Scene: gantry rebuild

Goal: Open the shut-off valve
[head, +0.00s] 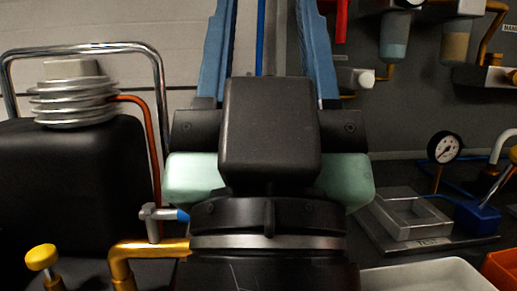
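My gripper (268,25) is in the middle of the head view, seen from behind, with its black body and pale green sides in front. Its two blue fingers stand wide apart and run off the top edge, so their tips are hidden. Nothing shows gripped between the visible parts. I cannot tell for sure which fitting is the shut-off valve. A small grey fitting with a blue end (163,216) stands by a brass pipe (150,247) left of my gripper. A yellow knob (42,258) is at the lower left. A fitting with a white knob (357,78) is right of the fingers.
A black tank (70,185) with a ribbed metal top and chrome rail stands left. At right are a gauge (445,147), a clear box (410,217) on a plate, a blue block (477,217) and a white tray (425,276). Filter bowls (395,38) hang at upper right.

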